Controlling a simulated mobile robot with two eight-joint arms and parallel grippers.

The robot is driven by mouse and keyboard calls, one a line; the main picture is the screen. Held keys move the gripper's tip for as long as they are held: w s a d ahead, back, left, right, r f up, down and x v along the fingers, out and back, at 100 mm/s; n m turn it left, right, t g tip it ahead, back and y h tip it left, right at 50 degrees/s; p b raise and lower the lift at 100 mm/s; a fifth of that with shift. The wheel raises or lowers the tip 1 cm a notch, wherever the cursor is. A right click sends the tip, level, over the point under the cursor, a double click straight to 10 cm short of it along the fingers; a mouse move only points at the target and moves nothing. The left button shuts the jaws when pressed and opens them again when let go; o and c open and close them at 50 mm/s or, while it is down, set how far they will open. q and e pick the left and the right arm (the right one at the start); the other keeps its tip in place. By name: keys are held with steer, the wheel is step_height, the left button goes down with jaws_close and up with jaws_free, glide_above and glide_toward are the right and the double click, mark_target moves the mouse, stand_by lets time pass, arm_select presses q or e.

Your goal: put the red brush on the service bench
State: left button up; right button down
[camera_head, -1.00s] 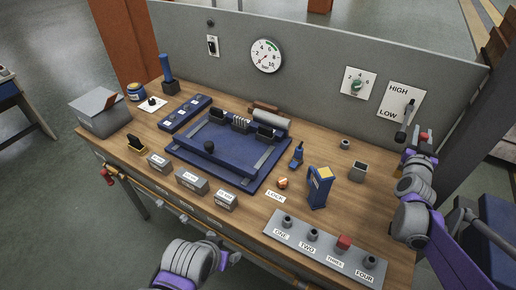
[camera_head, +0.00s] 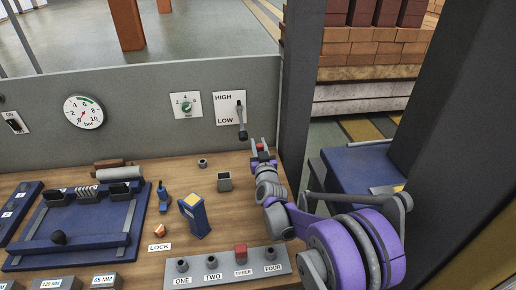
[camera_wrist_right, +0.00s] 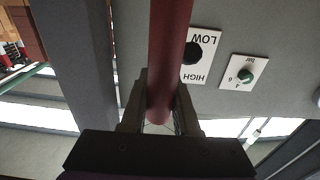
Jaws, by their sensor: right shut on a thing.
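My right gripper (camera_head: 260,152) is at the right end of the wooden bench (camera_head: 255,225), just in front of the lever panel. It is shut on a red, round-handled thing, taken to be the red brush. In the right wrist view the brush (camera_wrist_right: 165,60) runs as a thick red bar between the two fingers (camera_wrist_right: 160,105). Its bristles do not show. A blue-topped stand (camera_head: 350,168) is right of the gripper, beyond the post; I cannot tell which surface is the service bench. My left gripper is out of view.
A dark post (camera_head: 297,100) and a grey back panel (camera_head: 150,100) with a lever (camera_head: 241,120) stand close to the gripper. A button strip (camera_head: 227,267), a blue box (camera_head: 194,217) and a small grey cup (camera_head: 224,182) are on the wooden bench. Another dark column (camera_head: 450,120) rises at right.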

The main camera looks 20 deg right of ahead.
steer(key=shift+f, duration=0.75)
steer(key=shift+f, duration=0.1)
steer(key=c, duration=0.7)
jaws_free()
steer(key=shift+o, duration=0.2)
